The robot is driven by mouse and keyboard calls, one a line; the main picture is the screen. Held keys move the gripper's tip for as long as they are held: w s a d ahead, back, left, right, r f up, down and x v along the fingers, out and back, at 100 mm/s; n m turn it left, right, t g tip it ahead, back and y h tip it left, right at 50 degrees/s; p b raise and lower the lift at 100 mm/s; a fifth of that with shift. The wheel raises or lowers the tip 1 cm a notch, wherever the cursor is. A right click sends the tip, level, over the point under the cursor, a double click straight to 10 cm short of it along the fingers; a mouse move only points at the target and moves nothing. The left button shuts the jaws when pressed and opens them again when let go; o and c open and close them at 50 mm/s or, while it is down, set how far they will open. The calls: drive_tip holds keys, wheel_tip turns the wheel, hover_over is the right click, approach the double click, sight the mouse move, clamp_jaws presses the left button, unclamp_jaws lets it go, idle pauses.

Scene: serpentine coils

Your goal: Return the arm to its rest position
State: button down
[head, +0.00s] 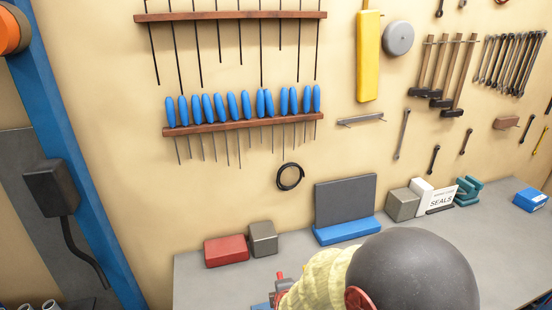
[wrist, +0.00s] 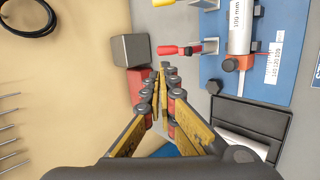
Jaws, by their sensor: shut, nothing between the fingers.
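My gripper (wrist: 162,70) shows in the wrist view with its yellow and black fingers closed together at the tips. Nothing is between them. In the head view my arm, a dark rounded link with a cream cover, reaches over the front of the grey bench; its gripper is hidden there. In the wrist view the fingertips appear beside a grey block (wrist: 130,50) and partly cover a red block (wrist: 138,88). I cannot tell whether they touch anything.
The grey bench (head: 215,287) stands against a tool wall. A red block (head: 227,250), a grey block (head: 263,238) and a blue-based plate (head: 345,203) stand at its back. A blue fixture (wrist: 213,70) with a red-handled clamp (wrist: 180,49) and a cylinder (wrist: 241,28) lies beside my gripper.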

drive_tip(key=s+a+f+m+g+y+b, duration=0.1)
drive_tip(key=s+f+m+g+y+b, duration=0.15)
drive_tip(key=s+m+g, duration=0.8)
drive_tip(key=s+d+r+m+t+h+b, duration=0.1)
drive_tip(key=s+d+r+m+t+b, duration=0.2)
drive_tip(key=s+d+b, duration=0.5)
drive_tip(key=s+d+r+m+t+h+b, duration=0.2)
drive_tip(key=s+d+r+m+b, duration=0.3)
drive_tip(key=s+d+b, duration=0.4)
drive_tip(key=shift+s+d+m+t, duration=0.15)
drive_tip(key=shift+d+m+t, duration=0.1)
drive_tip(key=shift+m+t, duration=0.5)
